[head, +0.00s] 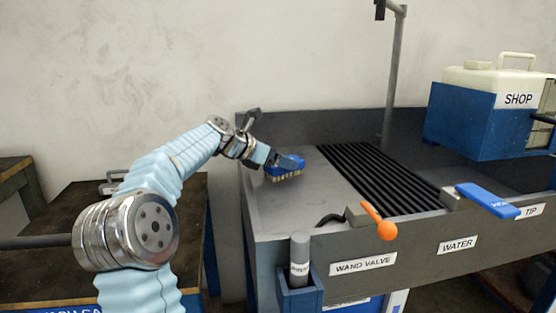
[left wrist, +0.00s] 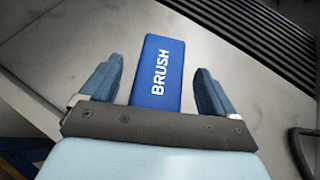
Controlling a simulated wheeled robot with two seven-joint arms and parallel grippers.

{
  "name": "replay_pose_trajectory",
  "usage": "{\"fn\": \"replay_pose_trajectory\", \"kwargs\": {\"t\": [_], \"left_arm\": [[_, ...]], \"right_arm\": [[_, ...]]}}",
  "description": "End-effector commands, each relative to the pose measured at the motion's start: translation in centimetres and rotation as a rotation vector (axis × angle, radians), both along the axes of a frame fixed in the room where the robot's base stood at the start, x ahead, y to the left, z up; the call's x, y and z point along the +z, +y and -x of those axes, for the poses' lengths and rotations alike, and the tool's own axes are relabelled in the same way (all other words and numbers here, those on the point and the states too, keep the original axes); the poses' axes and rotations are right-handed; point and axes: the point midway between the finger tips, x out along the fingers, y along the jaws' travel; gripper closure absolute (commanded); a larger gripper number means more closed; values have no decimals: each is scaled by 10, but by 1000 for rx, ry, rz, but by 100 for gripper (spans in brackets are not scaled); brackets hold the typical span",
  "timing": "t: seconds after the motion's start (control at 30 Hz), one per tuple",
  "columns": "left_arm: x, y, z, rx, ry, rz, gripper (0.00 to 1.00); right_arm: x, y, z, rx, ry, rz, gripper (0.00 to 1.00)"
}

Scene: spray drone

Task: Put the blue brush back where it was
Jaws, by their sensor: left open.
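The blue brush (head: 286,170) lies on the grey metal top at the left end of the wash bench, its pale bristles facing down. In the left wrist view the blue brush (left wrist: 158,72) shows its back with the word BRUSH. My left gripper (head: 283,160) is at the brush. In the left wrist view my left gripper (left wrist: 158,88) is open, with one finger on each side of the brush and a gap between each finger and it. The near end of the brush is hidden behind the gripper's palm. My right gripper is not in view.
Black slats (head: 385,175) cover the middle of the bench (head: 290,220). An orange-ended lever (head: 378,222) and a blue handle (head: 487,201) stick out along the front edge. A grey cylinder (head: 300,250) stands in a blue holder. A white SHOP tank (head: 497,82) sits at right.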

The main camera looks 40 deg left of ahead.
Motion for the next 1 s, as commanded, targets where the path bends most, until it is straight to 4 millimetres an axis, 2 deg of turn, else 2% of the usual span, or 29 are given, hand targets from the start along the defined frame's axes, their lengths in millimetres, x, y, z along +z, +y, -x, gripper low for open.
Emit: {"fn": "replay_pose_trajectory", "kwargs": {"t": [0.17,0.4,0.57,0.73,1.0], "left_arm": [[13,6,21,4,-1,-3,11],[40,17,69,4,-1,-3,11],[53,22,92,2,-1,-2,11],[59,23,102,1,0,0,11],[59,24,103,0,0,0,11]], "right_arm": [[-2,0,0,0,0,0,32],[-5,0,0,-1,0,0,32],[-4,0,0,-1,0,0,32],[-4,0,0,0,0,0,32],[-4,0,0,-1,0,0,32]]}}
